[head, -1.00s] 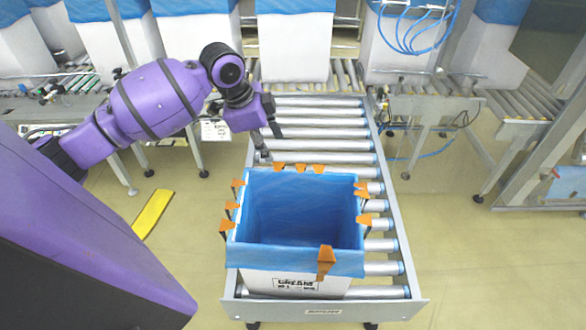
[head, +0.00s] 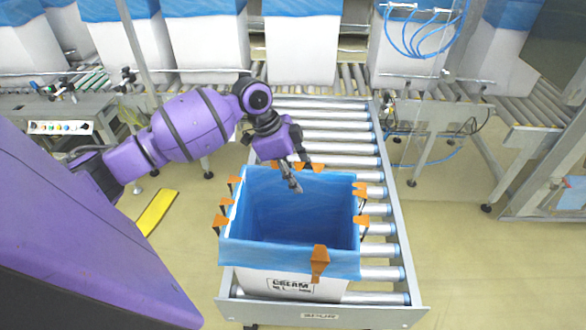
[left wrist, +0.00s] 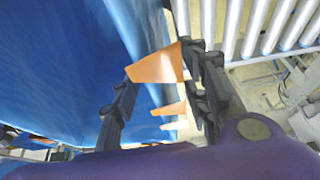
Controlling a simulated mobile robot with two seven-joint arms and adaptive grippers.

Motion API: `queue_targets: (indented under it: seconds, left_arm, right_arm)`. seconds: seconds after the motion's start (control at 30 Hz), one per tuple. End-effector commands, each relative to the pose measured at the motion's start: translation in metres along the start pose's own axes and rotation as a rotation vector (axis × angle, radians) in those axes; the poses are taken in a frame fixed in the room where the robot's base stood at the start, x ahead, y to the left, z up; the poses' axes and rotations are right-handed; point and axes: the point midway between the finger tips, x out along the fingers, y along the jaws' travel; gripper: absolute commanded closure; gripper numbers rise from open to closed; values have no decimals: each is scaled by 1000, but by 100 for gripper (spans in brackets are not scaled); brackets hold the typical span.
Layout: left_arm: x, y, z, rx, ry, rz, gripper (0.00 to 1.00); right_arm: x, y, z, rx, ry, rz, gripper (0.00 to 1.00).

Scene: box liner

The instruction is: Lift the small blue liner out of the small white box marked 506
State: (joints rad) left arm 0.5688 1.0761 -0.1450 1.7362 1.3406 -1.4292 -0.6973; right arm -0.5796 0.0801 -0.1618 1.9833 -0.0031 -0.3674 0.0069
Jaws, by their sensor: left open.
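A white box (head: 300,284) with a dark printed label stands on the roller conveyor; I cannot read 506 on it. A blue liner (head: 250,250) lines it and folds over its rim, held by several orange clips (head: 320,262). My left gripper (head: 302,175) is open and empty at the far rim of the box, one finger over the opening. In the left wrist view its fingers (left wrist: 160,85) stand on either side of an orange clip (left wrist: 158,66) and the liner edge, with blue liner (left wrist: 60,60) to the left. My right gripper is not in view.
More white boxes with blue liners (head: 302,45) stand on a conveyor along the back. Bare rollers (head: 320,125) lie behind the box. A yellow bar (head: 156,211) lies on the floor at left. Blue hoses (head: 415,30) hang at upper right.

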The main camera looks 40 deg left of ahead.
Motion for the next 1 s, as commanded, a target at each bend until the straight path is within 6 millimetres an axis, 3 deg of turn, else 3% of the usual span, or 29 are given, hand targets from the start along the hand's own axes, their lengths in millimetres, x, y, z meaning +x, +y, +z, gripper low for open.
queue_targets:
  seconds: [0.1, 0.3, 0.67, 1.0]
  left_arm:
    - [20, 1, 0, -1, 1, 3, 58]
    - [42, 0, 0, -2, 0, 1, 58]
    - [48, 0, 0, -1, -2, 0, 58]
    - [48, 0, 0, -1, -1, 0, 100]
  right_arm:
    - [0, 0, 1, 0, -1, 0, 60]
    - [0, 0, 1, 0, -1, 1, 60]
    - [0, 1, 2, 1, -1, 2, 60]
    - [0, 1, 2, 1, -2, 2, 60]
